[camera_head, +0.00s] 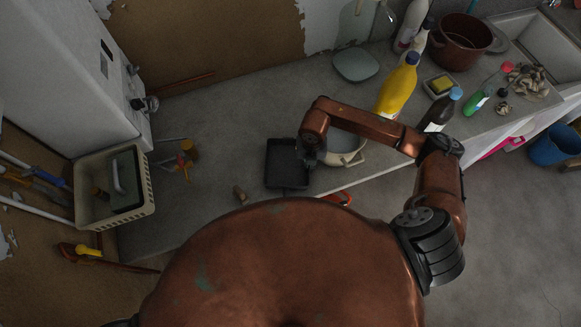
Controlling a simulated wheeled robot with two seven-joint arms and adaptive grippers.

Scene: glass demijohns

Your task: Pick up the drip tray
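The drip tray (284,162) is a shallow, black, rectangular tray. It appears on the grey counter near the middle of the view, left of a pale pot. My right arm reaches in from the right and bends down to the tray's right side. My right gripper (308,157) is small and dark at the tray's right edge. Its fingers blend into the black tray, so I cannot tell whether they are open, shut or touching the rim. My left gripper is not in view.
The pale pot (345,147) stands close by on the right, partly behind my arm. A yellow bottle (397,88) and a dark bottle (439,112) stand beyond it. A small cork-like piece (240,194) lies front left. A beige crate (145,188) is farther left. Counter behind the tray is clear.

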